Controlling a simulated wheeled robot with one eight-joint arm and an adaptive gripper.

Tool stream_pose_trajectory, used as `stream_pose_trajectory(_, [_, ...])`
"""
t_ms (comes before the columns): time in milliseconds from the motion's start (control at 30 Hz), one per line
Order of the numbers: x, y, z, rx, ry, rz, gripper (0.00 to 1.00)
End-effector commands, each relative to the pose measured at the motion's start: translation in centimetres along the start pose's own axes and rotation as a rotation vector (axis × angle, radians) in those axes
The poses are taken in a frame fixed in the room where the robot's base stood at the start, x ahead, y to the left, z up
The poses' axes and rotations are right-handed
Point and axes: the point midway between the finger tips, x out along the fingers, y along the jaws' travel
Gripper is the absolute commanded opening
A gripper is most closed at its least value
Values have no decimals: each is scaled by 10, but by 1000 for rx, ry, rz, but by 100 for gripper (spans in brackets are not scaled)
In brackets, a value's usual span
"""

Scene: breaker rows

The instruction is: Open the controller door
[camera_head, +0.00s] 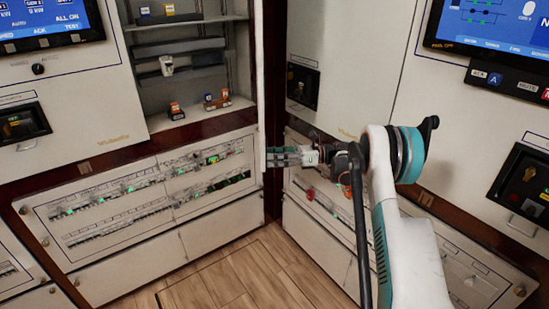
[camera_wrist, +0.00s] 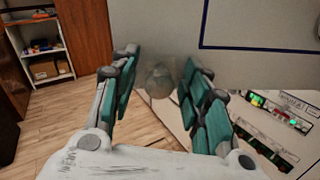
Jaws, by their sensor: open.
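The controller door (camera_head: 261,90) shows in the head view as a thin, nearly edge-on white panel at the right side of an open compartment. Its broad white face (camera_wrist: 235,65) with a dark blue outline fills the upper right of the wrist view. My gripper (camera_head: 272,156) is at the door's lower part, fingers pointing left toward it. In the wrist view my gripper (camera_wrist: 160,65) is open, with a blurred grey round spot (camera_wrist: 159,80) between the fingers. I cannot tell whether the fingertips touch the door. Nothing is held.
The open compartment's shelves (camera_head: 195,115) hold small coloured blocks. Breaker rows (camera_head: 150,190) lie below, and also show at lower right in the wrist view (camera_wrist: 265,145). Another cabinet face (camera_head: 340,60) stands to the right. Wooden floor (camera_head: 240,275) is clear in front.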

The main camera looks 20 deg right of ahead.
Motion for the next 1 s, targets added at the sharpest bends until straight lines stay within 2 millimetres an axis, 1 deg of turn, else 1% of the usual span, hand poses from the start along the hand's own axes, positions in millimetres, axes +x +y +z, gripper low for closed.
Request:
stream_pose_trajectory(167, [0, 1, 3, 0, 0, 0, 43])
stream_pose_trajectory(267, [0, 3, 12, 0, 0, 0, 43])
stream_pose_trajectory(600, [0, 16, 71, 0, 0, 0, 43])
stream_pose_trajectory(700, [0, 19, 84, 0, 0, 0, 43])
stream_pose_trajectory(833, [0, 21, 94, 0, 0, 0, 43])
stream_pose_trajectory(1000, [0, 22, 98, 0, 0, 0, 43])
